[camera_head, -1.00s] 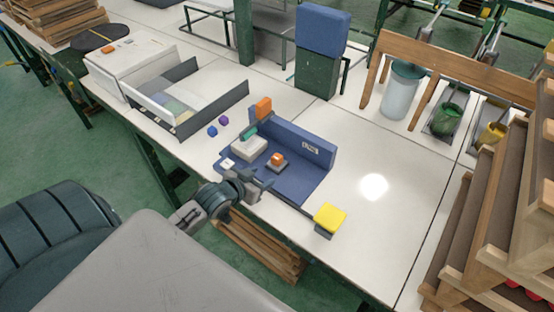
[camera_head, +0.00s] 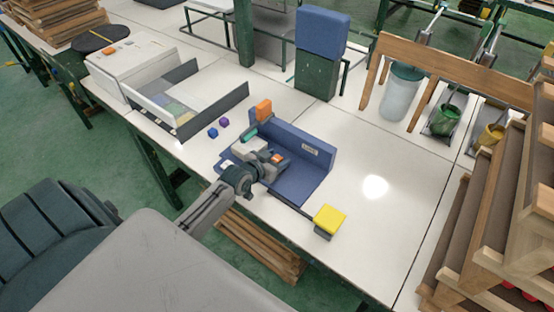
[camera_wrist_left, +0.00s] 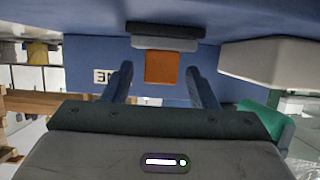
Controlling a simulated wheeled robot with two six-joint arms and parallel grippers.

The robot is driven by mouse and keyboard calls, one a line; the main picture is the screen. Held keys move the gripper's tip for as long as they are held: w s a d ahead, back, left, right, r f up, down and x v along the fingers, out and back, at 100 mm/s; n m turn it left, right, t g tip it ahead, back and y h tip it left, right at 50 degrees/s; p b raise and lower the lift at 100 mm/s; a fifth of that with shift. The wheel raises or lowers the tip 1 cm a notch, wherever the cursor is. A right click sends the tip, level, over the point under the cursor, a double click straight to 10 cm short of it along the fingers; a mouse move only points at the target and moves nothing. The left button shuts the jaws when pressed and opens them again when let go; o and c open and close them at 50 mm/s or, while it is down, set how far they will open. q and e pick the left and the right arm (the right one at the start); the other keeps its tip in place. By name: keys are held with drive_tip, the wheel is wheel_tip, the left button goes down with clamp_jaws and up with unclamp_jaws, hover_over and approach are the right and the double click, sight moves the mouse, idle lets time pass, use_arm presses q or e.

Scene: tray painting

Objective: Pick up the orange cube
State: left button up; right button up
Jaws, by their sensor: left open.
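The orange cube (camera_head: 277,158) sits on a small dark grey pad on the base of the blue fixture (camera_head: 308,180). In the left wrist view the orange cube (camera_wrist_left: 161,67) shows between the two fingers, with the pad (camera_wrist_left: 165,36) against it. My left gripper (camera_head: 273,164) is open and reaches in over the fixture base at the cube. In the wrist view my left gripper (camera_wrist_left: 161,84) has a finger on each side of the cube, with visible gaps. The cube is partly hidden by the gripper in the head view. My right gripper is not in view.
A white block (camera_head: 249,146) with a teal piece stands left of the cube. The fixture's blue wall (camera_head: 315,150) is behind it. A larger orange block (camera_head: 264,106) stands at the wall's left end. A yellow-topped block (camera_head: 330,217) is to the right; the table there is clear.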

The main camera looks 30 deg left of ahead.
use_arm(q)
drive_tip(key=shift+w+f, duration=0.25)
drive_tip(key=shift+w, duration=0.35)
drive_tip(key=shift+s, duration=0.1)
drive_tip(key=c, duration=1.1)
drive_tip(key=shift+r, duration=0.1)
drive_tip(key=shift+c, duration=0.2)
